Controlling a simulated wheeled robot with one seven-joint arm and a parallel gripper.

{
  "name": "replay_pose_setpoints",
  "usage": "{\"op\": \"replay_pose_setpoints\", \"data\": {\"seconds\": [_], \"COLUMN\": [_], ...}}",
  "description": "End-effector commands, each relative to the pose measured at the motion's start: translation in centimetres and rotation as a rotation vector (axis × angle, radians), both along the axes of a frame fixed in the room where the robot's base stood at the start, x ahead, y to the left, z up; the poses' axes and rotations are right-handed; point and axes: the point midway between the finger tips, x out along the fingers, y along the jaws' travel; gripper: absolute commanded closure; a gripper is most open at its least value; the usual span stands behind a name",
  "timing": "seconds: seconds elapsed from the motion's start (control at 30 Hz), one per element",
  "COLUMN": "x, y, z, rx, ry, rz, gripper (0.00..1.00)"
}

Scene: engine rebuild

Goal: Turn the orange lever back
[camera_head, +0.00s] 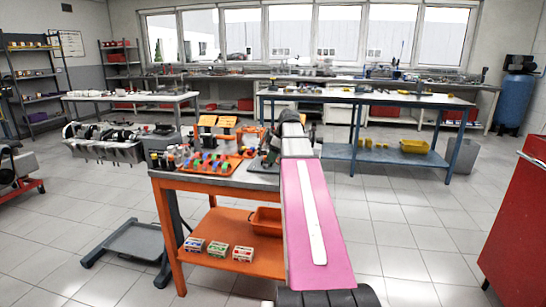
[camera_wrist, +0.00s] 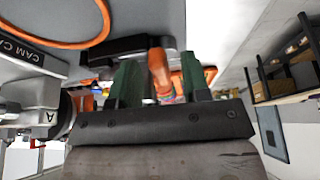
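The orange lever (camera_wrist: 158,68) shows in the wrist view, standing up between the two green fingers of my gripper (camera_wrist: 162,80). The fingers are apart, with a visible gap on the lever's right side; contact on its left is hard to tell. The lever's lower end is hidden behind the dark gripper body. A dark part (camera_wrist: 125,47) lies just behind the fingers. In the head view my arm reaches over the right end of the orange workbench (camera_head: 225,187), and it hides the lever.
A grey metal fixture marked A (camera_wrist: 40,112) and a label reading CAM (camera_wrist: 22,50) are at left in the wrist view, near an orange ring (camera_wrist: 85,42). The workbench holds an orange tray (camera_head: 212,168) of coloured parts and several bottles. Open floor lies right of the bench.

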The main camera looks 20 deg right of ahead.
Motion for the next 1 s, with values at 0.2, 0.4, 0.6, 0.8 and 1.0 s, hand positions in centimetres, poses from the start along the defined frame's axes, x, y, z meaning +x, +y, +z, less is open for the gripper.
{"op": "replay_pose_setpoints", "data": {"seconds": [0.2,0.4,0.6,0.8,1.0], "x": [0.0,-0.2,-0.9,-1.7,-2.2], "y": [0.0,-0.4,-1.4,-2.4,-3.2], "z": [0.0,1.1,4.1,7.2,9.3], "rx": [0.0,0.0,-0.001,0.0,0.0], "ry": [0.0,-0.002,-0.003,-0.002,-0.001], "rz": [-0.001,-0.002,-0.002,-0.001,-0.001], "gripper": [0.57,0.57,0.57,0.57,0.57]}}
